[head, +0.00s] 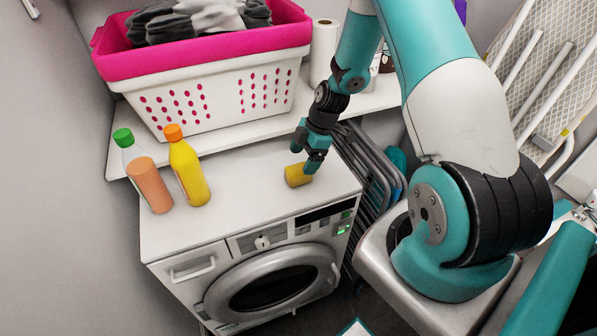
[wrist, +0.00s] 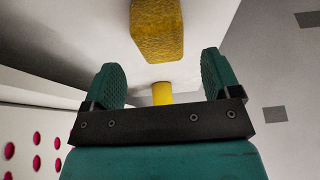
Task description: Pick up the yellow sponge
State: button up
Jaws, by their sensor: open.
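The yellow sponge (head: 297,175) is a small block on the white top of the dryer (head: 240,205), near its right front part. In the wrist view the sponge (wrist: 157,30) shows large at the top middle, in line with the gap between the fingers and beyond their tips. My gripper (head: 313,163) is right at the sponge in the head view and overlaps its right end. In the wrist view my gripper (wrist: 160,68) has its two teal fingers spread apart, with no sponge between them. I cannot tell whether a finger touches the sponge.
An orange bottle with a green cap (head: 150,178) and a yellow bottle (head: 188,172) stand left on the dryer. A white and pink laundry basket (head: 215,90) and a paper roll (head: 322,52) stand on the shelf behind. Folded chairs (head: 368,165) are at the right.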

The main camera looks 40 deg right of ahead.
aim_at(299, 168)
jog(key=shift+p+x, duration=0.95)
jog(key=shift+x, duration=1.4)
jog(key=shift+s+d, duration=0.1)
jog(key=c, duration=1.1)
notch_tip(299, 168, up, 20)
jog(key=b, duration=0.4)
